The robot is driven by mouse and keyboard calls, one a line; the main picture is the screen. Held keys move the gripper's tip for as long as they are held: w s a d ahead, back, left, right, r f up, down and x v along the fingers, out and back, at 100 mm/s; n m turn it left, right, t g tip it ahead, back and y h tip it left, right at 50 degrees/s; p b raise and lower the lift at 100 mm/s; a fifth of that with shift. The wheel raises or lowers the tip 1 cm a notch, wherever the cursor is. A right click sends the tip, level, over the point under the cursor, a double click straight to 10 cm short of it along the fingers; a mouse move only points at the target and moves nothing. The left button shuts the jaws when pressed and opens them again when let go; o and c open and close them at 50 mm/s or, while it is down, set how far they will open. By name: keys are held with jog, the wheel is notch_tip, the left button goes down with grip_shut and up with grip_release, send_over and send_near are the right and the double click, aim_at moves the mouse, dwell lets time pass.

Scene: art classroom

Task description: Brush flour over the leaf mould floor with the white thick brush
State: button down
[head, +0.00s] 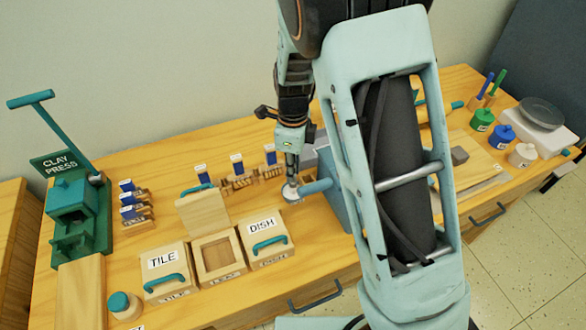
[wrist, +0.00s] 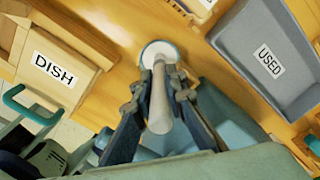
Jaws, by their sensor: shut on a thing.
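My gripper (head: 290,165) is shut on the white thick brush (wrist: 159,105), whose pale handle runs between the fingers in the wrist view. The brush's round white end shows in the head view (head: 291,192), low over or on the table; I cannot tell if it touches. In the wrist view my gripper (wrist: 158,82) is between the DISH mould (wrist: 55,65) and the grey USED tray (wrist: 262,32). In the head view an open wooden mould (head: 216,252), probably the leaf mould, stands between the TILE and DISH moulds with its lid raised; its label is too small to read.
The TILE mould (head: 165,268) and DISH mould (head: 267,240) have teal handles. A green clay press (head: 75,210) stands far left. Several blue-topped blocks (head: 237,170) stand behind the moulds. Coloured pots (head: 501,135) and a scale (head: 541,115) are far right. My arm hides the table's middle.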

jog(key=shift+f, duration=0.1)
notch_tip(320, 180, up, 7)
jog(key=p, duration=0.6)
dwell(0.4)
dwell(0.7)
